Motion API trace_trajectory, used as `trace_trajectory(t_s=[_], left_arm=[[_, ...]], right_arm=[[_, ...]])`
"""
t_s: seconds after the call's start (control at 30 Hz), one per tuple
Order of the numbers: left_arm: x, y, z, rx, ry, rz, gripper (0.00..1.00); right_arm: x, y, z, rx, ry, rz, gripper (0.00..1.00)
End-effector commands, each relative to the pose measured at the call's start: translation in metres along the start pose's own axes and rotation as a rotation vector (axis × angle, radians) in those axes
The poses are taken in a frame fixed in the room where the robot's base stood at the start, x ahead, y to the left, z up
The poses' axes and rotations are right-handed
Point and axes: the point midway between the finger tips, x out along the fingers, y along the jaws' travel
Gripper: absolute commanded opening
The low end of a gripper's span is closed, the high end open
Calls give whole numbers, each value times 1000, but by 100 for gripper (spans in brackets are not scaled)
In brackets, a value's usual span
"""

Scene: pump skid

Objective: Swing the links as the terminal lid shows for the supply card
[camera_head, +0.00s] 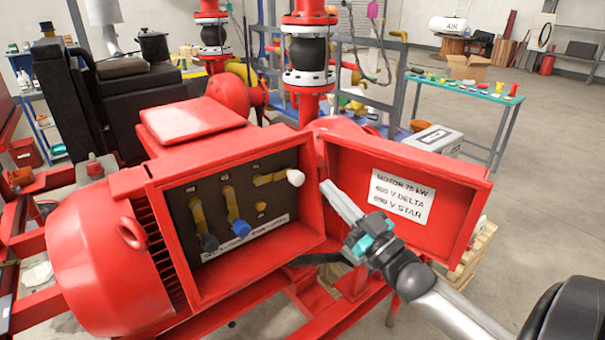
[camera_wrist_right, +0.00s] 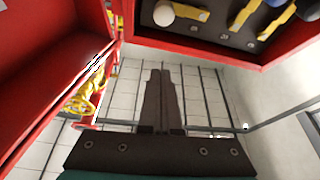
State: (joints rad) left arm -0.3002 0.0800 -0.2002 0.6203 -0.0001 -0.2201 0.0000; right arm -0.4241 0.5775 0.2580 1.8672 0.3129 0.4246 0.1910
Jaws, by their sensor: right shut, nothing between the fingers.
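The open red terminal box (camera_head: 313,241) holds three brass links on a dark panel. The left link (camera_head: 198,216) hangs down with a black knob (camera_head: 209,243) at its lower end. The middle link (camera_head: 230,201) hangs down with a blue knob (camera_head: 241,228). The right link (camera_head: 269,178) lies sideways, its white knob (camera_head: 296,177) to the right; the knob also shows in the right wrist view (camera_wrist_right: 163,15). The lid's label (camera_head: 402,194) reads 400 V delta, 690 V star. My right gripper (camera_head: 328,188) is shut and empty, right of the white knob, apart from it. My left gripper is out of view.
The red lid (camera_head: 345,182) stands open to the right, close beside my right gripper. A lone brass stud (camera_head: 261,207) sits below the right link. A teal-topped table (camera_head: 450,86) with small items stands behind. I cannot make out a supply card.

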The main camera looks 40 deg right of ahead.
Motion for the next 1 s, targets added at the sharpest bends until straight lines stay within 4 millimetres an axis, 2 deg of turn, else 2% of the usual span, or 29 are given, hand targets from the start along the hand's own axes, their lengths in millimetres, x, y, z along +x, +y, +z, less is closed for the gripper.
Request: trace_trajectory(t_s=[0.23, 0.37, 1.0], left_arm=[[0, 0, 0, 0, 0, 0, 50], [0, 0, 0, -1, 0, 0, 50], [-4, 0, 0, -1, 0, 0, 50]], right_arm=[[1, 0, 1, -1, -2, 1, 0], [9, 1, 1, -1, -1, 2, 0], [97, 1, 1, -1, -1, 2, 0]])
